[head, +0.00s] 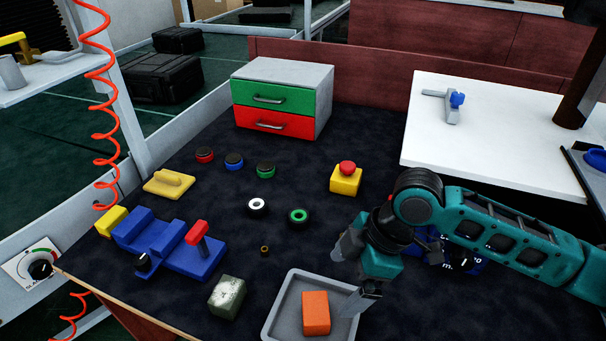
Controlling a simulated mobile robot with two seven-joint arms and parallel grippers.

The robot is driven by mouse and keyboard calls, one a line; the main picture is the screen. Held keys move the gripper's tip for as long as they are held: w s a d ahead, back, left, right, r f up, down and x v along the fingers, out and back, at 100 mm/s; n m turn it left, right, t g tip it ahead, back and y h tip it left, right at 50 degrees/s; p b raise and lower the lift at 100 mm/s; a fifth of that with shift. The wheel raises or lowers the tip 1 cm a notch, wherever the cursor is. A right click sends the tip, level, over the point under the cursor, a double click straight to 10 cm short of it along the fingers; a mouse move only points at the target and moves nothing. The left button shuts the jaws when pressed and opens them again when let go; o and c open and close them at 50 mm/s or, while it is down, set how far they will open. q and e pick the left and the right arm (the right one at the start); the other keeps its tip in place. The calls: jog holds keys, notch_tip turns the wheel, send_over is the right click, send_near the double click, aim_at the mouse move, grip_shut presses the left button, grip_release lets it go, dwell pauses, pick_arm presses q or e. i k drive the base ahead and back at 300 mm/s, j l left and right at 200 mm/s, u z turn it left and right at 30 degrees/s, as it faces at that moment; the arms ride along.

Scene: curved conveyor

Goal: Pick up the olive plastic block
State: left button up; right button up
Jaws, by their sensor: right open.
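The olive block (227,297) is a grey-green, worn-looking block lying on the dark table near its front edge, left of the grey tray. My right gripper (347,281) comes in from the right and is above the right side of the tray, its fingers spread apart with nothing between them. It is apart from the olive block, to its right. My left gripper does not show.
The grey tray (273,317) holds an orange block (316,313). A small brown ring (265,250) and wheel-like pieces lie behind. An emergency button (346,178) stands farther back.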

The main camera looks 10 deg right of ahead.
aim_at(225, 300)
jog(key=k, duration=1)
